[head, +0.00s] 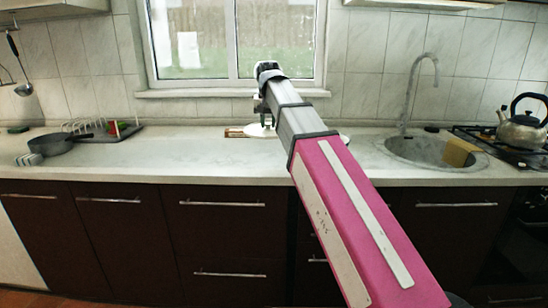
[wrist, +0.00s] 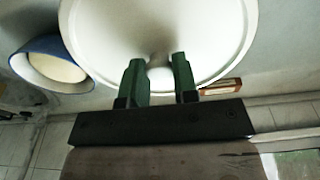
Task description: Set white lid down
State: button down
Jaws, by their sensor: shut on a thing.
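My gripper (head: 265,114) is over the back of the counter, pointing down. In the wrist view its green fingers (wrist: 158,72) are shut on the knob of the white lid (wrist: 205,35). The lid is round, with a raised rim, and looks roughly level. In the head view the white lid (head: 258,131) shows as a thin pale disc under my gripper, partly hidden by my arm. I cannot tell whether it touches the counter or hangs just above it.
A blue-rimmed pot (wrist: 52,66), pale inside, is beside the lid in the wrist view. A small wooden item (head: 235,132) lies by the lid. A dark pan (head: 60,144) and dish rack stand at left; the sink (head: 440,150) and kettle (head: 522,130) are at right. The left-middle counter is clear.

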aim_at(252, 128)
jog(key=a, duration=0.2)
jog(key=a+f, duration=0.1)
jog(key=a, duration=0.1)
jog(key=a+f, duration=0.1)
jog(key=a, duration=0.1)
jog(key=shift+s+a+f, duration=0.1)
jog(key=shift+s+f, duration=0.05)
jog(key=shift+f, duration=0.1)
jog(key=shift+w+f, duration=0.2)
jog(key=shift+f, duration=0.05)
jog(key=w+d+f, duration=0.4)
jog(key=w+d, duration=0.1)
jog(key=w+d+f, duration=0.2)
jog(key=w, duration=0.1)
jog(key=shift+w+d+f, duration=0.1)
jog(key=shift+d+f, duration=0.15)
jog(key=shift+f, duration=2.05)
jog(key=shift+f, duration=0.15)
jog(key=c, duration=0.9)
grip_release()
jog(key=r, duration=0.4)
jog(key=s+r, duration=0.1)
jog(key=r, duration=0.7)
jog(key=shift+s+r, duration=0.1)
jog(key=shift+s, duration=0.3)
